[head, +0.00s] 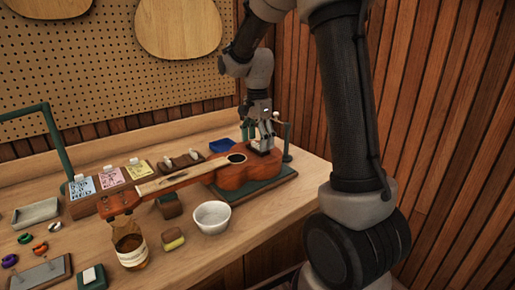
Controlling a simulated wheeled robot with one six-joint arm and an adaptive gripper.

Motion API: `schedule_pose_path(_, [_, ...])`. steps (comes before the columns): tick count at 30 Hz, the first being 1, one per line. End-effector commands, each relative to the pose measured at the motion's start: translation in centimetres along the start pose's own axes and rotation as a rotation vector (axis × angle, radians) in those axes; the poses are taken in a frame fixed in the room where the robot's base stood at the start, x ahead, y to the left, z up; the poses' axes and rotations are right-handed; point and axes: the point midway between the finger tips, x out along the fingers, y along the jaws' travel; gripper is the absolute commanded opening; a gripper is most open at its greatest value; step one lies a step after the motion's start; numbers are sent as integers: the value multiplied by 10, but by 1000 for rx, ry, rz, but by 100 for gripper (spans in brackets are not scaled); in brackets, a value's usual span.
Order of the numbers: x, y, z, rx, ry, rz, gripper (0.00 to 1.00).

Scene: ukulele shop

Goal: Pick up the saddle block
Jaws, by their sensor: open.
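My gripper (263,138) is open and points down over the lower body of a brown ukulele (233,176), at the right of the bench. Something pale shows between or just behind the fingers. It is too small and too covered to tell whether it is the saddle block or whether the fingers touch it. The ukulele lies face up on a green mat (262,190), its neck pointing left over a brown neck rest (171,207). A small white block (91,275) sits on a dark green base at the front left; I cannot tell if it is the saddle block.
A white bowl (211,218), an amber bottle (129,246) and a brown-and-yellow block (173,239) stand in front of the ukulele. Coloured cards (110,180) and a blue tray (220,145) are behind it. Green posts (287,143) stand near my gripper. A green frame (50,140) rises at left.

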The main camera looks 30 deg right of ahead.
Motion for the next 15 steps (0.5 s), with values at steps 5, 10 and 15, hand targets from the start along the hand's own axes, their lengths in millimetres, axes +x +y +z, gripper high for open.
schedule_pose_path(5, [4,0,0,0,0,-1,75])
schedule_pose_path(10, [4,0,0,-1,0,-1,60])
schedule_pose_path(15, [4,0,0,-1,0,-1,33])
